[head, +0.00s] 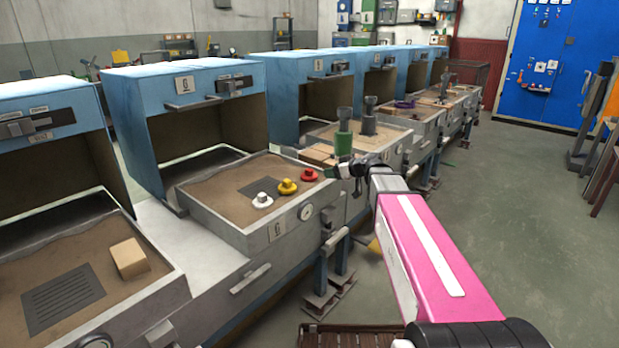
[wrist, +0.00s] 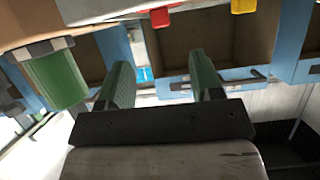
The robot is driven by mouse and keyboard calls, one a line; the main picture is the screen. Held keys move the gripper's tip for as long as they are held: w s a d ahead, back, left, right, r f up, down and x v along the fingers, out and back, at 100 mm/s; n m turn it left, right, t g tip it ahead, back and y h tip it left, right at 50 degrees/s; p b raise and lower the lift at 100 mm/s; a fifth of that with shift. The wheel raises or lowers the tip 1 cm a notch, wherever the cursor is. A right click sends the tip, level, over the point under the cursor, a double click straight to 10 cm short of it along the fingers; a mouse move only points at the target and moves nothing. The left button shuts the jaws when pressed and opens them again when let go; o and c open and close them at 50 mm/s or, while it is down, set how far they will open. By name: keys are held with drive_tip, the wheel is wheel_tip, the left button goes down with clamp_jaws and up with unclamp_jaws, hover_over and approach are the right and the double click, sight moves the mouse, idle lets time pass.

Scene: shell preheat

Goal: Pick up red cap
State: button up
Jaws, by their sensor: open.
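The red cap (head: 309,174) lies on the sandy top of the tray of the station marked 6, near its right edge, in the head view. A yellow cap (head: 287,187) and a white cap (head: 262,200) stand in a row to its left. My gripper (head: 338,171) is just right of the red cap, apart from it, beside the tray's edge. In the wrist view my gripper (wrist: 160,62) has its two green fingers spread with nothing between them.
A green-and-grey post (head: 344,132) stands close behind my gripper. A pressure gauge (head: 306,212) is on the tray's front. The blue oven hood (head: 185,85) stands behind the tray. A tan block (head: 129,258) lies on the left tray.

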sight(312, 170)
drive_tip(key=x, duration=0.7)
drive_tip(key=r+x, duration=0.1)
drive_tip(key=x, duration=0.3)
drive_tip(key=shift+w+a, duration=0.15)
drive_tip(key=c, duration=1)
